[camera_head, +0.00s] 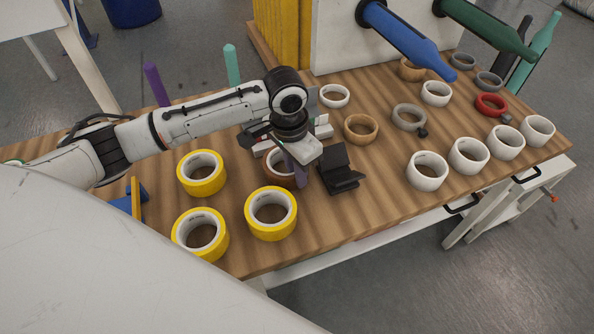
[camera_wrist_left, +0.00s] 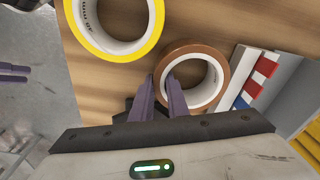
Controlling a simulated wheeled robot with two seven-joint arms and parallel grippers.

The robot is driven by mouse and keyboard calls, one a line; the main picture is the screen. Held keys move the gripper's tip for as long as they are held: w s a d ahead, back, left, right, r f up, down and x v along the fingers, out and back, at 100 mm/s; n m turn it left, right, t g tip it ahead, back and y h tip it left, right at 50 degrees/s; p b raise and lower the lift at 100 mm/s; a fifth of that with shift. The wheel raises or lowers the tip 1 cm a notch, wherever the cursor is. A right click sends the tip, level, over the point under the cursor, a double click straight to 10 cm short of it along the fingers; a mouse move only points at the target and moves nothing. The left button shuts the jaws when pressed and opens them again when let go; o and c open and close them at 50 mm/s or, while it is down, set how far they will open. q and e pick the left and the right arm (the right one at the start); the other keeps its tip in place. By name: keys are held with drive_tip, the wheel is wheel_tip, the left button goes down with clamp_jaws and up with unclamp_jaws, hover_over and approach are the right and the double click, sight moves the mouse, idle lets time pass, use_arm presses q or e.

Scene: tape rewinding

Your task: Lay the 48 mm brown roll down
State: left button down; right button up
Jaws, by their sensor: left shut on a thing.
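A brown roll (camera_head: 271,174) with a pale core is at the front middle of the wooden table, partly hidden under my left gripper (camera_head: 297,172). It also shows in the left wrist view (camera_wrist_left: 190,47), with its round opening facing the camera. My left gripper's purple fingers (camera_wrist_left: 160,82) are shut on the near left part of its ring wall, one finger inside the hole and one outside. The roll looks flat; I cannot tell whether it touches the table.
Several yellow rolls (camera_head: 271,213) lie left and in front of the brown roll. A black stand (camera_head: 341,170) is close on its right. A tan roll (camera_head: 361,129) and several white rolls (camera_head: 427,171) lie farther right. Blue (camera_head: 405,38) and green (camera_head: 487,27) rods overhang the back.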

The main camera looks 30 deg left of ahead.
use_arm(q)
drive_tip(key=shift+f, duration=0.1)
drive_tip(key=c, duration=1.6)
unclamp_jaws()
drive_tip(key=shift+c, duration=0.2)
drive_tip(key=r, duration=0.6)
drive_tip(key=s+r, duration=0.1)
drive_tip(key=r, duration=0.3)
drive_tip(key=shift+a+r, duration=0.1)
drive_tip(key=shift+a, duration=0.1)
